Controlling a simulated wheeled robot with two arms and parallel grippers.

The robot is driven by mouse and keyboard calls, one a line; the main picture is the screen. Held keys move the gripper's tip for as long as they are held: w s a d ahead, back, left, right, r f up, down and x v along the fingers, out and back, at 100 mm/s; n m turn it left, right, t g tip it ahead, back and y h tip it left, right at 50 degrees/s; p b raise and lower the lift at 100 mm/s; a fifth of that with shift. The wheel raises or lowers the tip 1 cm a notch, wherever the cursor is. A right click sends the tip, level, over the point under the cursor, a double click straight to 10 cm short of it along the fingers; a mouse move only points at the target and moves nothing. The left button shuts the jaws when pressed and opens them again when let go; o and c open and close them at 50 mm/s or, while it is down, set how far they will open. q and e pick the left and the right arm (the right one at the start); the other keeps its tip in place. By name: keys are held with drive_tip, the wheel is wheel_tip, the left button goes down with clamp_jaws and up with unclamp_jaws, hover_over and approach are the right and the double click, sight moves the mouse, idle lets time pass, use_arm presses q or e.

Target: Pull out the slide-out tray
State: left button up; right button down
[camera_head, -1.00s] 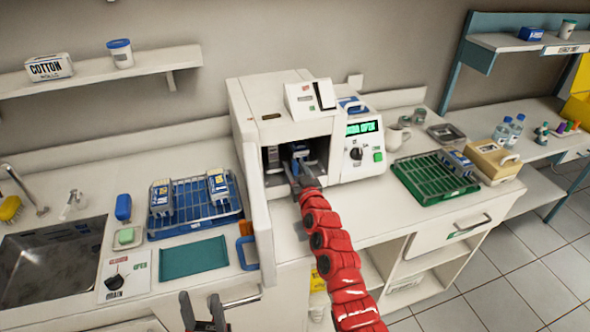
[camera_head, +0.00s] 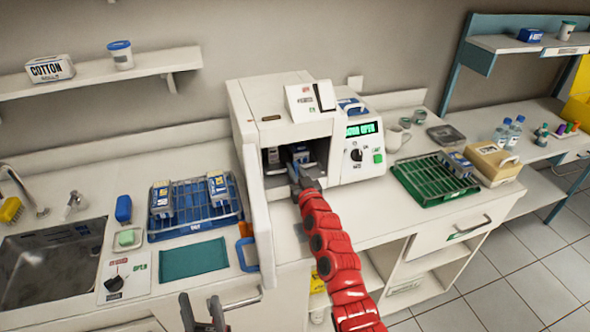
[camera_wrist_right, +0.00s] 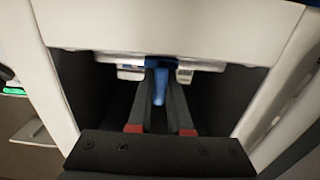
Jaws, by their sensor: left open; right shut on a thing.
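The white box-shaped machine (camera_head: 270,120) stands on the counter with its door swung open to the left. Inside its dark chamber is the slide-out tray (camera_head: 276,171), with small grey and blue packs on it. My right gripper (camera_head: 299,166) is at the chamber mouth, fingers pointing inward. In the right wrist view its two fingers (camera_wrist_right: 160,85) are shut on a blue handle (camera_wrist_right: 159,88) at the tray's front. The rest of the tray is mostly hidden. My left gripper (camera_head: 203,308) is open and empty, low in front of the counter.
A blue rack (camera_head: 195,229) with packs and a teal mat (camera_head: 193,258) lie left of the open door (camera_head: 258,210). A green rack (camera_head: 432,181) lies to the right. The counter front below the chamber is clear apart from my red arm.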

idle(0.9)
drive_tip(key=shift+s+d, duration=0.1)
drive_tip(key=shift+s, duration=0.15)
drive_tip(key=p+v, duration=0.2)
drive_tip(key=v, duration=1.6)
drive_tip(key=shift+s+p, duration=0.3)
drive_tip(key=shift+s, duration=0.05)
drive_tip(key=shift+d, duration=0.1)
drive_tip(key=c, duration=0.8)
unclamp_jaws()
drive_tip(key=shift+c, duration=0.2)
